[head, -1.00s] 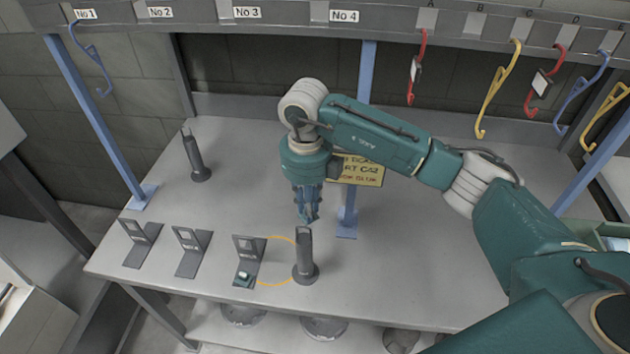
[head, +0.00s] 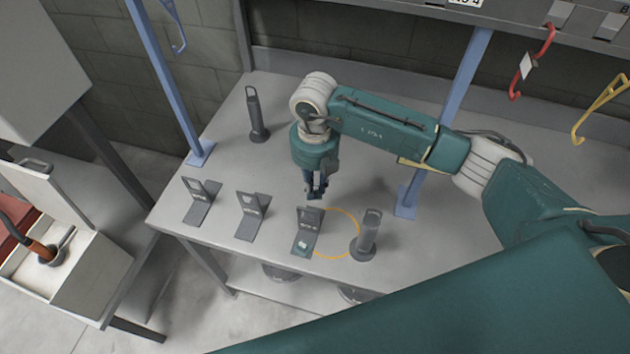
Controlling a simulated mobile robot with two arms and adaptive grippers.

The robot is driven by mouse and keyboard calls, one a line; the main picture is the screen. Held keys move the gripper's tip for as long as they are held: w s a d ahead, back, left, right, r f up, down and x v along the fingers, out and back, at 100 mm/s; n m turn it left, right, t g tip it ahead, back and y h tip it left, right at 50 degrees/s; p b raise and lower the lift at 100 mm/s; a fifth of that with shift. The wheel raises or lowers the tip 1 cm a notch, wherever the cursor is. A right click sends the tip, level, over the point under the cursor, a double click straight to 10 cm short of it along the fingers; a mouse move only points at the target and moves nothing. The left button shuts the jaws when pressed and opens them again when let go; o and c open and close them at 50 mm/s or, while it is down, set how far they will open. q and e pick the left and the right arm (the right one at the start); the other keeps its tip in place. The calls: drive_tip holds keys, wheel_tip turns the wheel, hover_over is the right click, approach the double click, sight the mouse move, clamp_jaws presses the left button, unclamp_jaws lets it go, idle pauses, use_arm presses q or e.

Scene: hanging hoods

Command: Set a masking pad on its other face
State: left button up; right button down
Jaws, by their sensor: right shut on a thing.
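A small pale-teal block (head: 303,245), which looks like the masking pad, lies on the foot of the third dark L-shaped stand (head: 309,222). Which face is up is too small to tell. My right gripper (head: 316,195) points down just above the top of this stand. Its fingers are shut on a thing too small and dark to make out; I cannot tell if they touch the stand. My left gripper is not in view.
Another dark post (head: 257,114) stands farther back. Two stands (head: 201,201) (head: 252,216) are to the left. Blue uprights and hanging hooks border the table.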

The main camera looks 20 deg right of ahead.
wheel_tip(320, 180, down, 2)
drive_tip(key=shift+a+f+b, duration=0.1)
drive_tip(key=shift+b, duration=0.4)
drive_tip(key=shift+f+b, duration=0.5)
drive_tip(key=shift+f, duration=0.35)
wheel_tip(320, 180, down, 4)
drive_tip(key=b, duration=0.2)
drive_tip(key=shift+f+b, duration=0.1)
drive_tip(key=shift+b, duration=0.25)
drive_tip(key=shift+f+b, duration=0.45)
drive_tip(key=shift+f, duration=0.2)
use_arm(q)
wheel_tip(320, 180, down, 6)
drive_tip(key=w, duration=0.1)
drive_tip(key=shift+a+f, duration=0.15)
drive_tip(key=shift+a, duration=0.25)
use_arm(e)
drive_tip(key=shift+f, duration=0.25)
use_arm(q)
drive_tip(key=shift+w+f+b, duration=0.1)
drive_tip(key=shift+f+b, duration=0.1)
drive_tip(key=shift+b, duration=0.1)
use_arm(e)
drive_tip(key=shift+f, duration=0.2)
drive_tip(key=c, duration=1.6)
unclamp_jaws()
